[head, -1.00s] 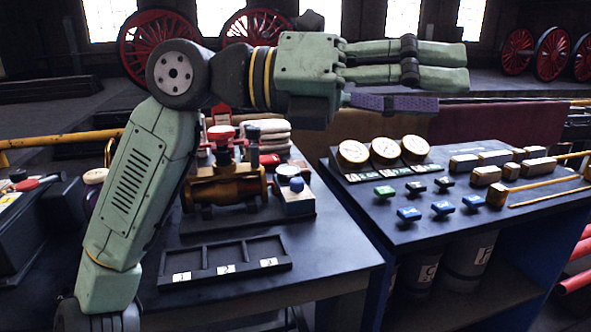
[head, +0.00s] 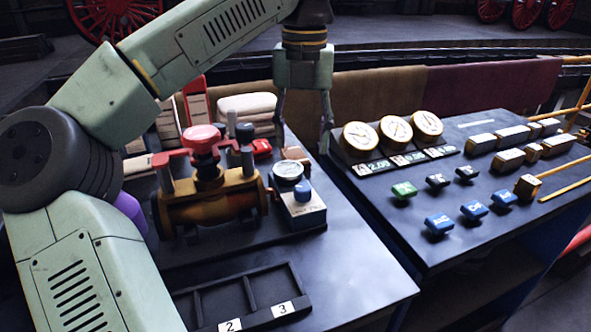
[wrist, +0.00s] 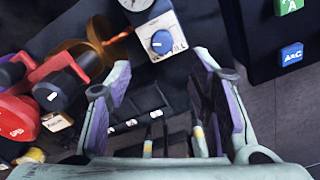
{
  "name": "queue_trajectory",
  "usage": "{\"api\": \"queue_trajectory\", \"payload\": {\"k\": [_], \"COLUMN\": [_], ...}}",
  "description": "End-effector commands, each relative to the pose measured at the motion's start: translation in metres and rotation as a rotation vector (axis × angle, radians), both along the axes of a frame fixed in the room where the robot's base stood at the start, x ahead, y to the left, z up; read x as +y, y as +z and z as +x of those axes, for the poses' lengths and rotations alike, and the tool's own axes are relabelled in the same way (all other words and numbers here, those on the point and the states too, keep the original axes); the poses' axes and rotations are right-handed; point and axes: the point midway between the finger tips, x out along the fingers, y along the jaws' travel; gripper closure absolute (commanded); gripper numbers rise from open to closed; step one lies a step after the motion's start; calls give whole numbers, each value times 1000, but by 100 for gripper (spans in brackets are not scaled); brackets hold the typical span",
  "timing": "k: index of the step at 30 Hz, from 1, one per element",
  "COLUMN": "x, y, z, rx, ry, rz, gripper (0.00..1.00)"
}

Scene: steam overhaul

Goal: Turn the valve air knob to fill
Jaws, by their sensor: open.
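A round gauge (head: 288,171) stands just behind the knob. My gripper (head: 303,130) points down above and behind the box in the head view. Its fingers are apart and empty. In the wrist view the gripper (wrist: 164,72) has the knob ahead of the gap, not touching the fingers.
The valve's red handwheel (head: 201,138) and dark posts rise left of the knob. A three-slot tray (head: 243,300) lies at the table's front. A second table to the right holds gauges (head: 396,130), a green block (head: 404,190), blue blocks (head: 439,224) and metal bars.

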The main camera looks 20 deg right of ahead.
Motion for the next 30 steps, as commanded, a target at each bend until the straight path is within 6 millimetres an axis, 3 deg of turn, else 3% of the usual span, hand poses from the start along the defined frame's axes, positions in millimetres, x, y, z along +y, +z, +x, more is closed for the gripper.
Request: {"api": "queue_trajectory", "payload": {"k": [16,21,30], "x": [-1,-1,-1], "y": [-90,-102,-104], "z": [-1,-1,-1], "rx": [4,2,2], "ry": [-6,-6,-6], "rz": [-5,-7,-7], "gripper": [52,52,53]}}
